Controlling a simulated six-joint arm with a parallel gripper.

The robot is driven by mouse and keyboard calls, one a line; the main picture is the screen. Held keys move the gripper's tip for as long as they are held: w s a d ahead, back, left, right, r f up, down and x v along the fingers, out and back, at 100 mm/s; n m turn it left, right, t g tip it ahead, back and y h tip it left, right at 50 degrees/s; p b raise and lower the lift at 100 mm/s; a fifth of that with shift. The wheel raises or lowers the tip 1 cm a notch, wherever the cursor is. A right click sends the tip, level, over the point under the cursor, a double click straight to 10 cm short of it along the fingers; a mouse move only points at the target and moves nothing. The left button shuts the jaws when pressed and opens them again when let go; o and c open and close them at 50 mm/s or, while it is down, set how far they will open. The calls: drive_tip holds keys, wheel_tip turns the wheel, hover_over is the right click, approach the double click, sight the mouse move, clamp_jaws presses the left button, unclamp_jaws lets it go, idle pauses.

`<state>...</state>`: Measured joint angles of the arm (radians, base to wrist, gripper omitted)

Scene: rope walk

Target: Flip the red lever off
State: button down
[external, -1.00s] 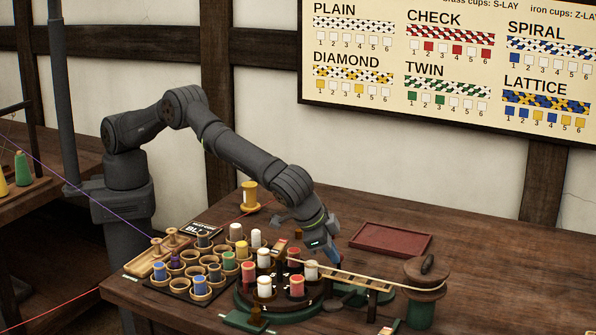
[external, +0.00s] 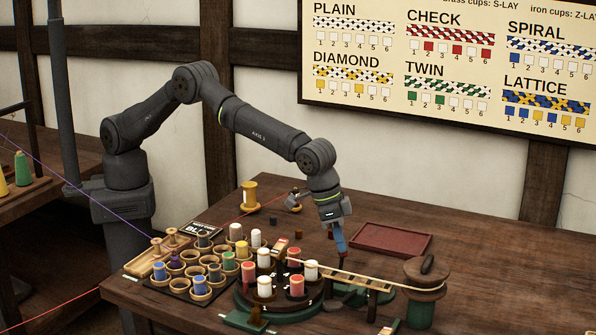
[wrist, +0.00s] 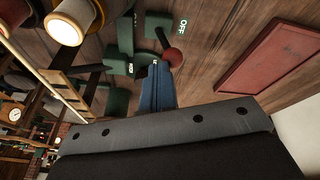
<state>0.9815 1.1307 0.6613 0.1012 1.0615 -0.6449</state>
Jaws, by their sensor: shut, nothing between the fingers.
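The lever's red round knob (wrist: 174,57) shows in the wrist view, beside dark green blocks and just below a white "OFF" label (wrist: 182,27). A second green block with a white label (wrist: 130,68) lies to its left. My gripper (wrist: 153,68) has blue fingers, shut and empty. Their tips appear right beside the knob, to its lower left; I cannot tell whether they touch it. In the external view my gripper (external: 342,254) points down near the machine's right part. The lever is too small and covered there to make out clearly.
The round green base (external: 285,309) carries red and white bobbins. A cup rack (external: 180,285) with colored bobbins stands left. A pale rope (external: 350,272) runs right to a capped green post (external: 424,290). A red tray (external: 392,240) lies behind, with bare table around it.

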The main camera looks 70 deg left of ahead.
drive_tip(key=shift+r, duration=0.1)
idle(0.3)
drive_tip(key=v, duration=1)
drive_tip(key=shift+w+a, duration=0.15)
drive_tip(key=shift+a, duration=0.1)
drive_tip(key=d+f+t+y, duration=0.1)
drive_tip(key=d+f, duration=0.1)
drive_tip(key=f, duration=0.1)
drive_tip(key=s+d+f+t+y, duration=0.1)
drive_tip(key=d+f, duration=0.1)
drive_tip(key=f, duration=0.2)
drive_tip(key=d+f+m+t+y, duration=0.1)
drive_tip(key=f, duration=0.3)
drive_tip(key=shift+s+d, duration=0.3)
drive_tip(key=shift+d, duration=0.1)
drive_tip(key=shift+s+d+f+t+y, duration=0.25)
drive_tip(key=shift+s+d+t+y, duration=0.2)
drive_tip(key=shift+t, duration=0.25)
